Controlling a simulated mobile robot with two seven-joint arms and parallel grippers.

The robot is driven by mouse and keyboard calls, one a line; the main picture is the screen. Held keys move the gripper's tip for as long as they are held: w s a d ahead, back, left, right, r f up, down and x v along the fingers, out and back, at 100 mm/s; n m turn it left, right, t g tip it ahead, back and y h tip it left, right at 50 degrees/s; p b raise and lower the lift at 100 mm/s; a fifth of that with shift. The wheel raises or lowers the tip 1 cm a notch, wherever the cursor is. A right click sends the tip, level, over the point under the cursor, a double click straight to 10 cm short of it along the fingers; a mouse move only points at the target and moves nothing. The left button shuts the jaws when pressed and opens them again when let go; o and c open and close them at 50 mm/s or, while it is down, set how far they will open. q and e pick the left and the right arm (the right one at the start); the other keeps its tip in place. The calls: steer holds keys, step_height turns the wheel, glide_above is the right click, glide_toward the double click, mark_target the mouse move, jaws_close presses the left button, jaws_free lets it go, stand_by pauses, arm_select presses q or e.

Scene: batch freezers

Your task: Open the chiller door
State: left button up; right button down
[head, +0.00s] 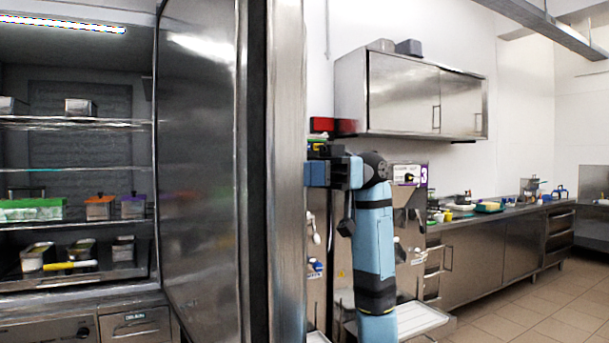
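The chiller door (200,180) stands swung open, its inner face and thick edge toward me, crossing the view left of centre. The chiller's lit interior (80,125) is exposed to its left. An arm of mine, apparently the right, rises on the door's right side. Its gripper (316,165) points left, close to the door's outer side. Whether it touches the door and whether its fingers are open cannot be seen. My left gripper is not in view.
Chiller shelves (75,124) hold metal pans, a green-lidded tray (32,209) and small containers (100,207). Right of my arm are a machine (410,215), a wall cabinet (415,95) and a long counter (500,235) with several items. The tiled floor (540,320) at lower right is clear.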

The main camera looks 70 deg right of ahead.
stand_by(0.3)
steer(key=c, duration=1.1)
jaws_free()
steer(key=v, duration=1.4)
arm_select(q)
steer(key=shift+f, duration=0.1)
arm_select(e)
steer(key=shift+w+a, duration=0.1)
